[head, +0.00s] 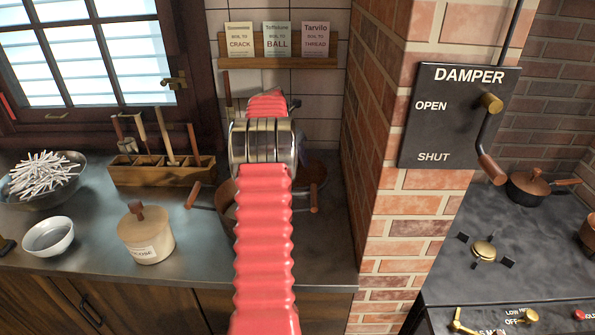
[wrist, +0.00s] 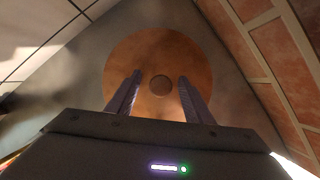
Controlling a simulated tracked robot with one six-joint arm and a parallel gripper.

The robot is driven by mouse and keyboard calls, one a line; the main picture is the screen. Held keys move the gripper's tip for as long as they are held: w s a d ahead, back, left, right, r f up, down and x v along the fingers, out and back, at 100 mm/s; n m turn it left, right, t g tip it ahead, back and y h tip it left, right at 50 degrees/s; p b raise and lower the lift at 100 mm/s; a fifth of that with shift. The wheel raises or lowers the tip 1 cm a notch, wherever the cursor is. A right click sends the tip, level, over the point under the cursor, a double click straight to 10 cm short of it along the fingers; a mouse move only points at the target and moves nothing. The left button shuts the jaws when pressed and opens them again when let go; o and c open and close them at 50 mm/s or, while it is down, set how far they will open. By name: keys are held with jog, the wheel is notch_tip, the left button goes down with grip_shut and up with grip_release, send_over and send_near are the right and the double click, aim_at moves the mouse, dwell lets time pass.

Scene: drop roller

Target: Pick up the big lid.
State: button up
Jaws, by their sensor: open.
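A large round copper-coloured lid (wrist: 158,58) with a round knob (wrist: 160,84) at its centre lies ahead of my gripper in the wrist view. My gripper (wrist: 158,80) is open, its two dark fingers apart, with the knob showing between the fingertips. The fingers look empty, and I cannot tell how far they are from the knob. In the head view, my red arm hides most of the gripper.
A pot with wooden handles (head: 226,204) is partly behind my arm. A lidded cream jar (head: 146,240), a white bowl (head: 48,237) and a wooden utensil box (head: 160,174) stand left on the counter. The brick pillar (head: 388,200) rises close on the right.

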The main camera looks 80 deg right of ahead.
dwell(0.4)
grip_shut()
dwell(0.4)
jog(key=shift+r, duration=0.1)
